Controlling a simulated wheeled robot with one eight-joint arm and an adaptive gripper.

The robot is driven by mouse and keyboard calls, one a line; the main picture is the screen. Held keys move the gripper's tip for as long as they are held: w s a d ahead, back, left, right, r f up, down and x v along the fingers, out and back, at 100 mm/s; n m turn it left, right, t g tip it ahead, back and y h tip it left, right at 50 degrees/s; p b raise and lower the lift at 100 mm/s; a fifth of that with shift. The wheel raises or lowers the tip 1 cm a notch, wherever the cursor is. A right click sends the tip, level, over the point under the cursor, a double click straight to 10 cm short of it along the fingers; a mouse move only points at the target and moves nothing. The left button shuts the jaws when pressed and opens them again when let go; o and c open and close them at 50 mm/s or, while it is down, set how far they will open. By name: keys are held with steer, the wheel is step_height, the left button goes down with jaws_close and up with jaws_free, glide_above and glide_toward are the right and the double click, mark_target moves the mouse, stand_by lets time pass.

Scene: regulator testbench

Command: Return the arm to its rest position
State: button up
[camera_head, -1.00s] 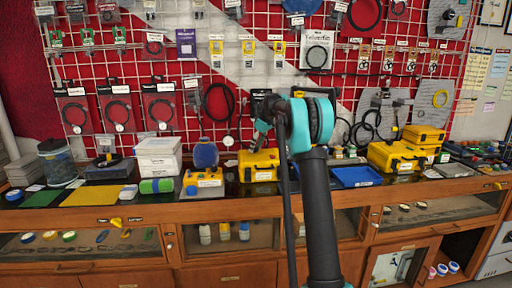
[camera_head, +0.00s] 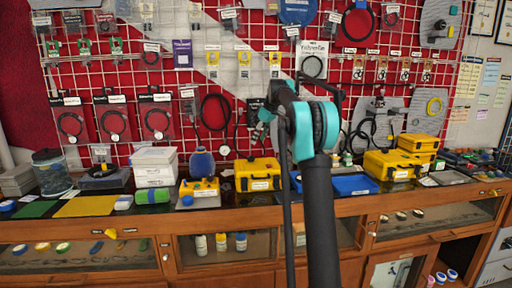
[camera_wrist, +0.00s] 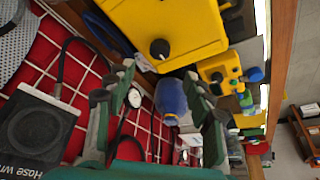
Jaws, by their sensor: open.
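My arm rises in the middle of the head view, with a dark lower link and a teal joint (camera_head: 315,126) in front of the wall grid. My gripper (camera_head: 262,124) is partly hidden beside that joint, high over the counter. In the wrist view my gripper (camera_wrist: 158,82) is open, with its two green, dark-tipped fingers apart and nothing held between them. A blue rounded object (camera_wrist: 171,97) shows behind the gap, apart from the fingers as far as I can tell.
A yellow case (camera_head: 257,174) stands on the counter behind my arm; a large yellow case (camera_wrist: 165,32) fills the top of the wrist view. More yellow cases (camera_head: 398,163) and a blue tray (camera_head: 354,185) are to the right. Hoses and packets hang on the wall grid (camera_head: 230,75).

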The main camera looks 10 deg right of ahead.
steer(key=shift+s+d+r, duration=0.2)
steer(key=shift+r, duration=0.45)
steer(key=s+f+m+h, duration=0.1)
steer(key=s+f+m, duration=0.2)
steer(key=s+f, duration=0.7)
steer(key=s+f+m+h, duration=0.1)
steer(key=s+f+m, duration=0.2)
steer(key=s+f, duration=0.7)
steer(key=s+f+m+t+h, duration=0.1)
steer(key=s+f, duration=0.9)
steer(key=s, duration=2.2)
steer(key=shift+f+m, duration=0.15)
steer(key=shift+m, duration=0.95)
steer(key=shift+d, duration=0.1)
